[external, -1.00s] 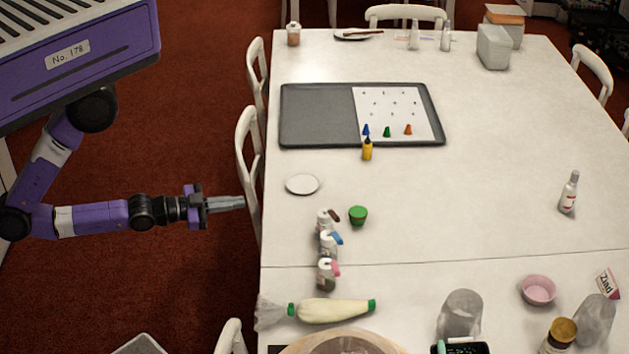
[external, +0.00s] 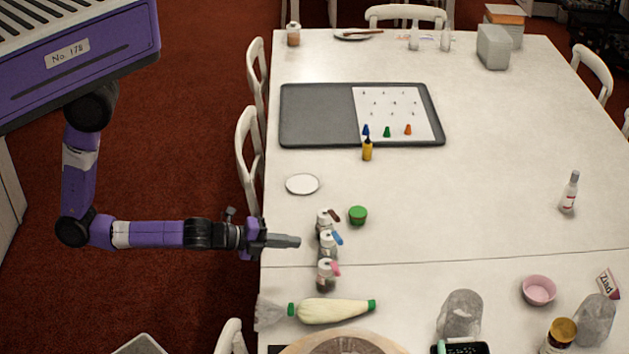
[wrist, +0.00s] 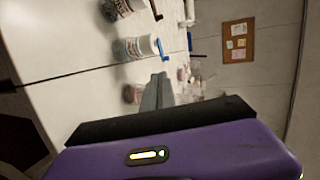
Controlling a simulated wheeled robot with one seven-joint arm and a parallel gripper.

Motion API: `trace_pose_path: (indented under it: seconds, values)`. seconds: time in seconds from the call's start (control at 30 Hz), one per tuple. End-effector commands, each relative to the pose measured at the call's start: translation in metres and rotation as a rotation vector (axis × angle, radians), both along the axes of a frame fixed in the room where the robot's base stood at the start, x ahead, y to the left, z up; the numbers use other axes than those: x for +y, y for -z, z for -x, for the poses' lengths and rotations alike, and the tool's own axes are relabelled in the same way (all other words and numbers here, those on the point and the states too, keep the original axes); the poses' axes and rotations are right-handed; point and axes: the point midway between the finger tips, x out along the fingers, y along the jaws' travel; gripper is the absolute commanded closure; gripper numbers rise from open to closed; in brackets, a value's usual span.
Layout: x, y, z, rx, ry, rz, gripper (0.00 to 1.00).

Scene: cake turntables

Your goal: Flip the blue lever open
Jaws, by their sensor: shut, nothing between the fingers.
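The blue lever (external: 337,238) sits on top of the middle of three small jars in a column near the table's left edge. Its jar (external: 327,246) is clear with a white label. In the wrist view the blue lever (wrist: 160,47) stands out to the right of its jar (wrist: 133,48). My gripper (external: 298,242) is shut and empty. Its fingertips are left of the middle jar, apart from it, over the table's left edge. In the wrist view the shut fingertips (wrist: 158,78) are just below the blue lever.
A jar with a dark red lever (external: 333,215) stands behind and one with a pink lever (external: 333,267) in front, both close by. A cream piping bag (external: 335,310) lies in front.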

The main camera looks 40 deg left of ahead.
Motion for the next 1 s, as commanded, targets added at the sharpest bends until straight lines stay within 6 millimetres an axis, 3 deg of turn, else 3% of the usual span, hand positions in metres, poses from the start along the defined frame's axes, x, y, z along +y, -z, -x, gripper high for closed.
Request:
trace_pose_path:
  seconds: [0.3, 0.5, 1.0]
  values:
    - [-0.033, 0.018, -0.051, 0.000, -0.001, 0.003, 1.00]
    - [-0.048, 0.017, -0.073, 0.001, 0.000, 0.005, 1.00]
    - [-0.053, 0.019, -0.082, 0.002, 0.000, 0.003, 1.00]
